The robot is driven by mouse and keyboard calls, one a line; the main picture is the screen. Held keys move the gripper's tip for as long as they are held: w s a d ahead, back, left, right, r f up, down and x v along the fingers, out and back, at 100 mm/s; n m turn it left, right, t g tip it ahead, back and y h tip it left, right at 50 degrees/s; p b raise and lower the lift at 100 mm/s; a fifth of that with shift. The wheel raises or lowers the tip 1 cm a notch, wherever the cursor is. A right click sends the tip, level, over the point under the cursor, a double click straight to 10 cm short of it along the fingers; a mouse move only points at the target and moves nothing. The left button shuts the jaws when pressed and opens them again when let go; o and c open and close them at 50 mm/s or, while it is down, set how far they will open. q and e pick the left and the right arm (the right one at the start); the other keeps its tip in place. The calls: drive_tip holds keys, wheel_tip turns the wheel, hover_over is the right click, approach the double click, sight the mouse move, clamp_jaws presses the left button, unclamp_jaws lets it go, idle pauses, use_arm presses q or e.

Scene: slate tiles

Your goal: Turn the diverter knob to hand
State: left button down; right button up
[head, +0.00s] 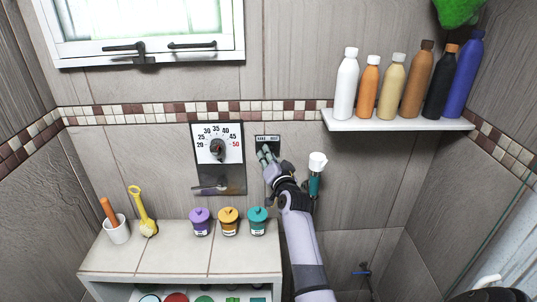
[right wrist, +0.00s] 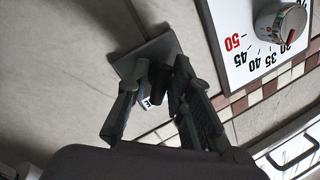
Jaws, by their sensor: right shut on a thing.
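The diverter plate (head: 267,139) is a small dark plate on the tiled wall, right of the temperature dial, with tiny labels along its top edge that I cannot read for certain. My right gripper (head: 265,153) reaches up to it from below and covers most of it. In the right wrist view the grey plate (right wrist: 136,62) lies behind the fingers. My right gripper (right wrist: 160,82) is shut on the diverter knob, which is mostly hidden between the fingers, so I cannot tell which way it points. My left gripper is not in view.
A temperature dial (head: 217,150) is close on the left; it also shows in the right wrist view (right wrist: 283,22). A hand shower (head: 317,162) hangs just right of my arm. A bottle shelf (head: 400,125) is above right. A cabinet (head: 120,258) with pots stands below left.

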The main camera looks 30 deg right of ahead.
drive_tip(key=shift+a+r, duration=0.1)
drive_tip(key=shift+r, duration=0.05)
clamp_jaws()
drive_tip(key=n+g+p, duration=0.1)
drive_tip(key=n, duration=0.3)
drive_tip(key=n+g+h+p, duration=0.1)
drive_tip(key=n, duration=0.4)
drive_tip(key=n+g+h+p, duration=0.1)
drive_tip(key=n, duration=0.3)
drive_tip(key=shift+r+g, duration=0.15)
drive_tip(key=shift+g, duration=0.25)
drive_tip(key=shift+n, duration=0.4)
drive_tip(key=shift+s, duration=0.1)
drive_tip(key=o, duration=0.8)
unclamp_jaws()
